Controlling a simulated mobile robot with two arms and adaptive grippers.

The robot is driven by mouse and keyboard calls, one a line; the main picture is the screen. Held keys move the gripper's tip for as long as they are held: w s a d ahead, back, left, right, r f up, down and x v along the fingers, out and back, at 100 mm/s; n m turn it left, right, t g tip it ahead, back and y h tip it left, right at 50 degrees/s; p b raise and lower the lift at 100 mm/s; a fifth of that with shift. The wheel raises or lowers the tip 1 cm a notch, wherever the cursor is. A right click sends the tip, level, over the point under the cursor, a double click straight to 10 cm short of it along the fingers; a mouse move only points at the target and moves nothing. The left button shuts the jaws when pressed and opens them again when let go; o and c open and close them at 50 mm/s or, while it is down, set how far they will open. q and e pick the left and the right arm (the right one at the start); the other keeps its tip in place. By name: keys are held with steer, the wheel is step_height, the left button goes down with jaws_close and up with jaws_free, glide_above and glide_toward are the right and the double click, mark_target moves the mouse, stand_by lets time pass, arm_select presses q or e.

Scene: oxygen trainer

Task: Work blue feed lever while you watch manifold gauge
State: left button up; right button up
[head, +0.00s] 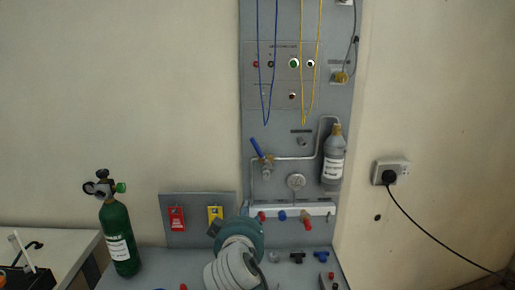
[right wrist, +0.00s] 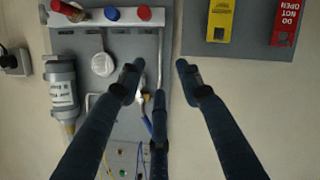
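The blue feed lever (head: 257,147) is on the grey wall panel in the head view, tilted up to the left from its brass valve (head: 266,161). The manifold gauge (head: 296,181) is a round white dial to its lower right. It also shows in the right wrist view (right wrist: 102,64), where the scene is upside down; its reading is too small to tell. My right gripper (right wrist: 158,78) has its dark fingers spread, with nothing between them. It points at the panel; a blue part of the lever (right wrist: 147,126) shows between its fingers, partly hidden. My left gripper is not in view.
A grey bottle (head: 333,158) hangs right of the gauge, above the white manifold bar (head: 325,210) with red and blue knobs. Red (head: 176,218) and yellow (head: 215,214) tags hang at left. A green cylinder (head: 117,238) stands lower left. Blue and yellow cords hang above.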

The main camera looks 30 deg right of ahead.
mark_target(258, 147)
step_height(258, 147, up, 15)
steer(key=w+d+m+t+h, duration=0.1)
steer(key=w+d+m+h, duration=0.1)
steer(key=d+h, duration=0.15)
steer(key=p+x, duration=0.1)
steer(key=x, duration=0.3)
steer(key=p+x, duration=0.1)
steer(key=x, duration=0.3)
steer(key=shift+w+p, duration=0.3)
steer(key=shift+w, duration=0.2)
steer(key=shift+w+d+f, duration=0.15)
steer(key=shift+w+d, duration=0.25)
steer(key=shift+w, duration=0.05)
jaws_close()
